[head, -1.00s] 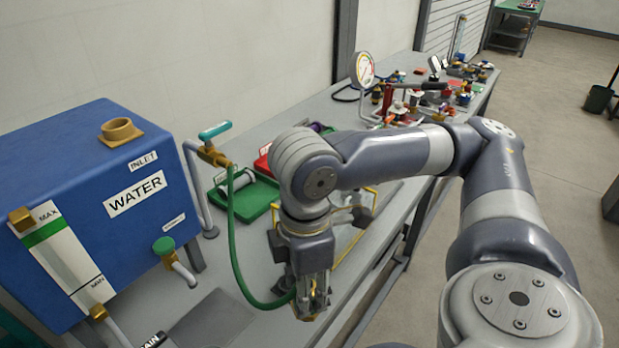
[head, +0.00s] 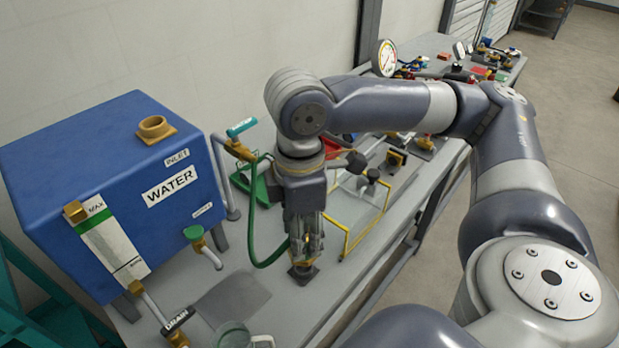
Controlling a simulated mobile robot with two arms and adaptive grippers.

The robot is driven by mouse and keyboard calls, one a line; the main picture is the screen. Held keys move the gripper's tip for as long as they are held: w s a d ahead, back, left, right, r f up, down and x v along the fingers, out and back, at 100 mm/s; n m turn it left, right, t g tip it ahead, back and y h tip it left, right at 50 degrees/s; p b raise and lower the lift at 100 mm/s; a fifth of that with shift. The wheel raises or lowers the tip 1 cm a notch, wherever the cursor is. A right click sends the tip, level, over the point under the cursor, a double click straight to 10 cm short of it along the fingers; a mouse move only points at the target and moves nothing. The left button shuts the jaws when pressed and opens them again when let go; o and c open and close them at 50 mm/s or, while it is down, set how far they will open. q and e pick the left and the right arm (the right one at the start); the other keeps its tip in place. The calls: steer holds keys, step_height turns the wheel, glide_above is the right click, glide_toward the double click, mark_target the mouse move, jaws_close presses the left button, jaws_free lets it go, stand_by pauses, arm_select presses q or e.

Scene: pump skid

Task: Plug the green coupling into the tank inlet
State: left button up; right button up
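The blue water tank (head: 60,175) stands at the left. Its inlet is a brass collar (head: 155,129) on top, beside the INLET label; its mouth looks open. A green hose (head: 252,225) hangs from the teal-handled valve (head: 240,127) and loops down into my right gripper (head: 303,247). The gripper points down over the bench, right of and lower than the inlet. It appears closed around the hose's end; the green coupling itself is mostly hidden between the fingers. A dark and brass piece (head: 302,273) shows just below the fingertips. My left gripper cannot be made out.
A sight gauge (head: 112,245) and a green-capped fitting (head: 195,233) are on the tank's front. A grey mat (head: 232,300) lies on the bench.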

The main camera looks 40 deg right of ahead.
steer(key=w+a+r+p, duration=0.1)
steer(key=w+r+p, duration=0.45)
steer(key=r, duration=0.75)
steer(key=w+r+p, duration=0.4)
steer(key=w+r, duration=0.3)
steer(key=r, duration=0.6)
steer(key=w+a, duration=0.4)
steer(key=w, duration=0.5)
steer(key=w+a, duration=0.5)
steer(key=w, duration=0.4)
steer(key=shift+w+a+f, duration=0.15)
steer(key=shift+w+f, duration=0.05)
steer(key=shift+w, duration=0.1)
steer(key=shift+f, duration=0.15)
